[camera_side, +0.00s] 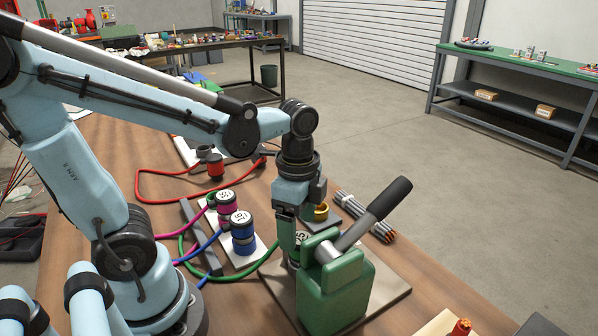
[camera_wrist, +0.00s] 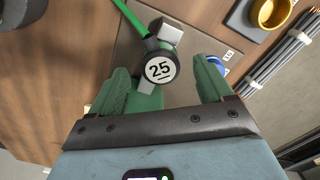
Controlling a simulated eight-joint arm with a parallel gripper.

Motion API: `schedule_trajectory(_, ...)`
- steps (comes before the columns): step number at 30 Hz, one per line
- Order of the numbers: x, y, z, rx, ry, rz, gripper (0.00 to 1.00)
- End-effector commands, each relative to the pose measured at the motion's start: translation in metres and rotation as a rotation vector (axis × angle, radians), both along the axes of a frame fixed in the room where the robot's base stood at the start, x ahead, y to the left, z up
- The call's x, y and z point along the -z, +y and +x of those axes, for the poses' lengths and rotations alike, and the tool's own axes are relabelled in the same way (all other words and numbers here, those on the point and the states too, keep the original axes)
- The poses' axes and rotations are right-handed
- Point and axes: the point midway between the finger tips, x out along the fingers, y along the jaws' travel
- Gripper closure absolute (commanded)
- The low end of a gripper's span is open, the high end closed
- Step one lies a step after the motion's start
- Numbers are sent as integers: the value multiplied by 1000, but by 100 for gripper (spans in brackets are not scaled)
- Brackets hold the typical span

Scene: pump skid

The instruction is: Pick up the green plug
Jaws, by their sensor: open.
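The green plug (camera_wrist: 160,68) has a round white cap marked 25, and a green cable runs from it to the upper left in the wrist view. My gripper (camera_wrist: 163,66) is open, with one green finger on each side of the plug. Whether either finger touches it cannot be told. In the side view my gripper (camera_side: 300,230) points down over the plug, whose cap (camera_side: 302,237) shows only partly. A green housing with a black lever handle (camera_side: 335,285) stands in front and hides the plug's lower part.
A pink plug (camera_side: 225,200) and a blue plug (camera_side: 242,236) stand on a white plate to the left. A red plug (camera_side: 215,168) is behind them. A brass ring (camera_side: 321,212) and a bundle of grey rods (camera_side: 365,215) lie close by on the right.

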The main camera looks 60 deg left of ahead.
Motion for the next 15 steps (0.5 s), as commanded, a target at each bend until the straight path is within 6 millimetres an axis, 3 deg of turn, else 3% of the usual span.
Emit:
schedule_trajectory(8, 11, -1, 0, 0, 0, 0, 20)
schedule_trajectory(15, 35, -5, 3, -1, 0, 0, 20)
